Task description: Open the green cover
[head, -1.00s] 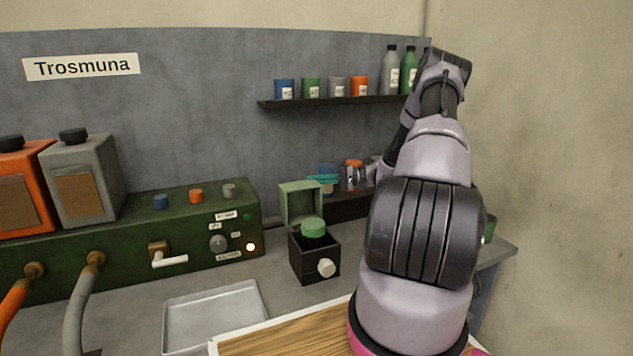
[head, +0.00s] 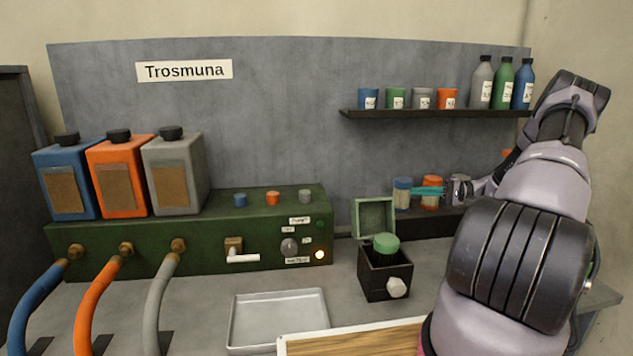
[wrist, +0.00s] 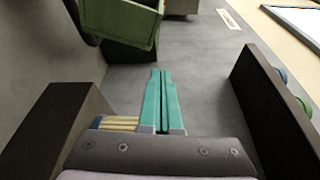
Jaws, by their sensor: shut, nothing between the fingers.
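The green cover (head: 375,217) stands raised at the back of a small black box (head: 386,275), its hollow inner side facing forward. A round green button (head: 386,243) shows at the top of the box. A white knob (head: 397,288) is on the box's front. My gripper (head: 428,191) is to the right of the cover and apart from it, with its teal fingers pointing left. In the wrist view the fingers (wrist: 162,100) are together with nothing between them. A green hollow shape beyond them, likely the cover (wrist: 130,25), shows at the top left.
A blue jar (head: 402,194) and an orange jar (head: 432,190) stand close by my gripper on a low ledge. A shelf (head: 435,113) with cups and bottles is above. A green machine (head: 130,245) is to the left. An empty metal tray (head: 278,318) lies in front.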

